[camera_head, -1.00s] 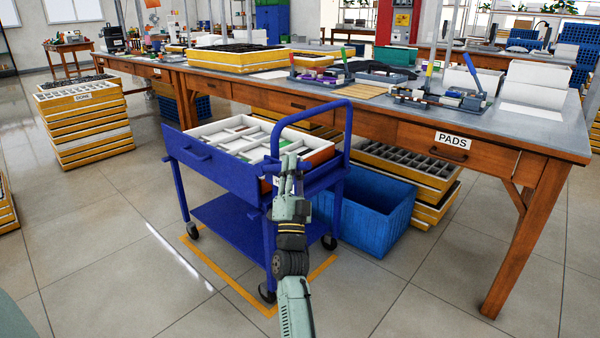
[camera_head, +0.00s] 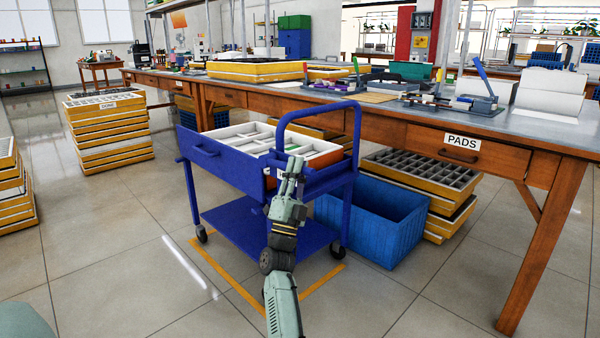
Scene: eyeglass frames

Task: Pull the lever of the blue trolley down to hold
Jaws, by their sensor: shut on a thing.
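The blue trolley (camera_head: 230,175) stands in the middle of the view, in front of the long workbench. It has a raised tubular handle (camera_head: 352,112) on its right side and a lower shelf (camera_head: 255,228). My gripper (camera_head: 293,165) is at the trolley's near right side, by the top edge below the handle. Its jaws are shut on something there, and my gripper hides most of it. The lever itself cannot be made out, so I cannot tell its position.
A compartment tray (camera_head: 240,135) lies in the trolley top. Yellow floor tape (camera_head: 215,270) runs around the trolley's wheels. A blue bin (camera_head: 368,230) and stacked yellow trays (camera_head: 455,180) stand under the workbench (camera_head: 400,125). Open floor (camera_head: 120,240) lies to the left.

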